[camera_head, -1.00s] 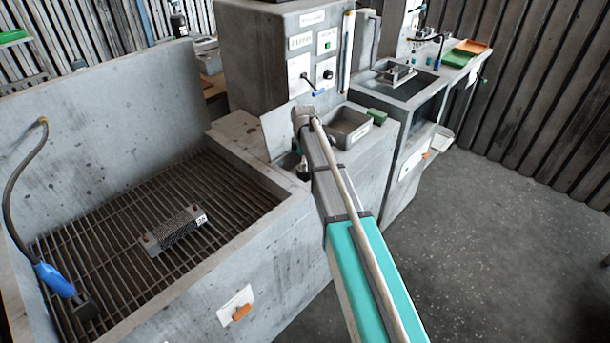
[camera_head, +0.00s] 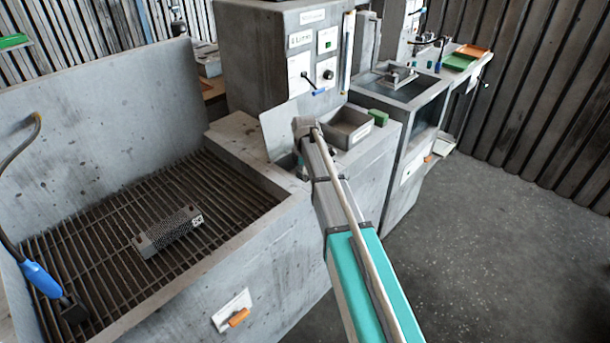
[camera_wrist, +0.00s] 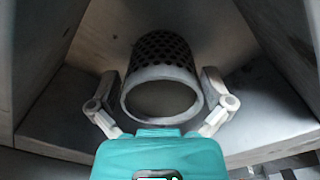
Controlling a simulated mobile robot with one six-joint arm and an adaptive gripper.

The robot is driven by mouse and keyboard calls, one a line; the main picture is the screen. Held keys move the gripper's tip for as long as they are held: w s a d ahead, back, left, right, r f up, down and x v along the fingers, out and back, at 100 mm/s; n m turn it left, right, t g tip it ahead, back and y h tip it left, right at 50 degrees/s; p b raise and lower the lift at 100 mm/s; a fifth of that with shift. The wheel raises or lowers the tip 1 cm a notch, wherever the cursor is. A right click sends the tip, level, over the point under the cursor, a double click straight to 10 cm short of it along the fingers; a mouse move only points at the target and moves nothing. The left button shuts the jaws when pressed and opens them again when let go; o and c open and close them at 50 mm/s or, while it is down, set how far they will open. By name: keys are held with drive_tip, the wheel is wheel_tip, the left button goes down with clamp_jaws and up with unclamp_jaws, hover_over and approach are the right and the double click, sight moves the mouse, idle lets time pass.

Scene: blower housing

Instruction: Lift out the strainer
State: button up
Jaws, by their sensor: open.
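The strainer (camera_wrist: 167,52) shows in the wrist view as a dark perforated cylinder with a pale, thick ring rim at its near end. It sits in a grey, steep-walled recess. My gripper (camera_wrist: 160,84) is open, with one pale finger on each side of the strainer near its rim. Small gaps seem to show beside the rim, and I cannot tell whether either finger touches it. In the head view my arm reaches down beside the grey housing, and the arm hides the strainer and most of the gripper.
A perforated block with a label (camera_head: 168,233) lies on the slatted grate (camera_head: 100,215) of the wide basin at left. A blue-handled tool (camera_head: 42,280) is at the basin's left. A small open bin (camera_head: 350,125) and a green block (camera_head: 378,118) are right of my arm. Floor at right is clear.

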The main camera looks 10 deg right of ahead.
drive_tip(key=c, duration=1)
drive_tip(key=shift+r, duration=0.15)
drive_tip(key=shift+c, duration=0.2)
drive_tip(key=shift+r+p, duration=0.95)
drive_tip(key=shift+p, duration=0.1)
drive_tip(key=s+a+r+p, duration=0.1)
drive_tip(key=s+r+p, duration=0.2)
drive_tip(key=s, duration=0.1)
drive_tip(key=s+a+r+p, duration=0.1)
drive_tip(key=s+r+p, duration=0.3)
drive_tip(key=s, duration=0.1)
drive_tip(key=s+a+r+p, duration=0.1)
drive_tip(key=s+r+p, duration=0.2)
drive_tip(key=s+p, duration=0.1)
drive_tip(key=shift+s+a+r, duration=0.2)
drive_tip(key=shift+s+r, duration=0.1)
drive_tip(key=shift+r, duration=0.1)
